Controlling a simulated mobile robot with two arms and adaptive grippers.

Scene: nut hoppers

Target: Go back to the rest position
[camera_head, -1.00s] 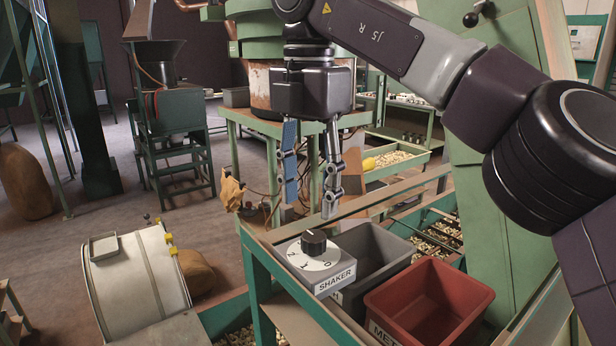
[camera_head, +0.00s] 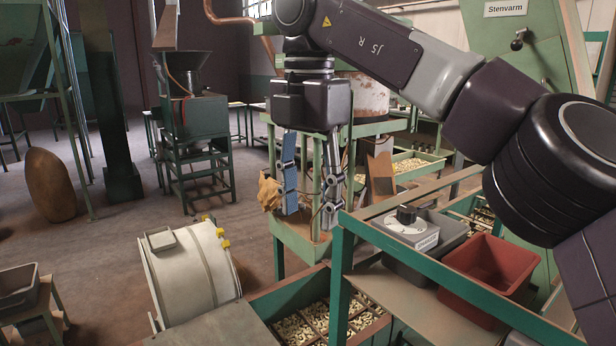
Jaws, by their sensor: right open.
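My right gripper (camera_head: 309,212) hangs fingers down from the dark wrist at the upper middle of the head view. Its two fingers are apart, with nothing between them. It appears left of the shaker control box (camera_head: 424,239), which has a black knob on a white dial and stands by the green frame. My right arm comes in from the right and crosses the upper right of the view. My left gripper does not show.
A green table frame (camera_head: 342,275) stands at lower right, with a red bin (camera_head: 492,262) on it. Nuts lie in a sectioned tray (camera_head: 322,320) below. A white drum (camera_head: 190,270) stands at lower left, with a grey bin (camera_head: 18,288) farther left. Open floor (camera_head: 140,225) lies behind them.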

